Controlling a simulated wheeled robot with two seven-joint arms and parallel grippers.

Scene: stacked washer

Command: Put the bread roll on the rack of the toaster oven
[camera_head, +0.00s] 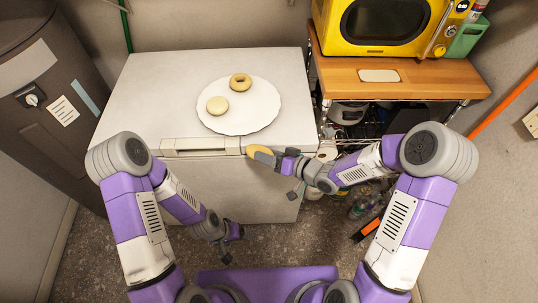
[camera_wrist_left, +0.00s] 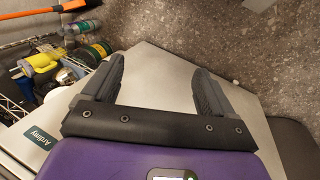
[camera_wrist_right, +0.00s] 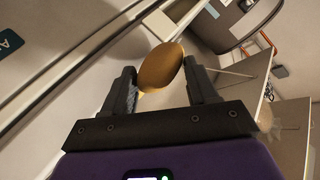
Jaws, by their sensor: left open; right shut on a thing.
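The golden-brown bread roll (camera_head: 260,153) is held in my right gripper (camera_head: 279,160), in front of the white chest's top edge. In the right wrist view the bread roll (camera_wrist_right: 162,68) sits between the two fingers of the right gripper (camera_wrist_right: 163,85). The yellow toaster oven (camera_head: 437,22) stands at the top right, cut off by the picture edge. Its dark-windowed door appears shut and its rack is hidden. My left gripper (camera_head: 230,245) is low in front of the chest. In the left wrist view the left gripper (camera_wrist_left: 158,75) is open and empty.
A white plate (camera_head: 262,118) with a bagel (camera_head: 240,81) and a pale round bun (camera_head: 217,105) lies on the white chest (camera_head: 150,90). The oven stands on a wooden shelf top (camera_head: 440,82) with a small pale board (camera_head: 379,76).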

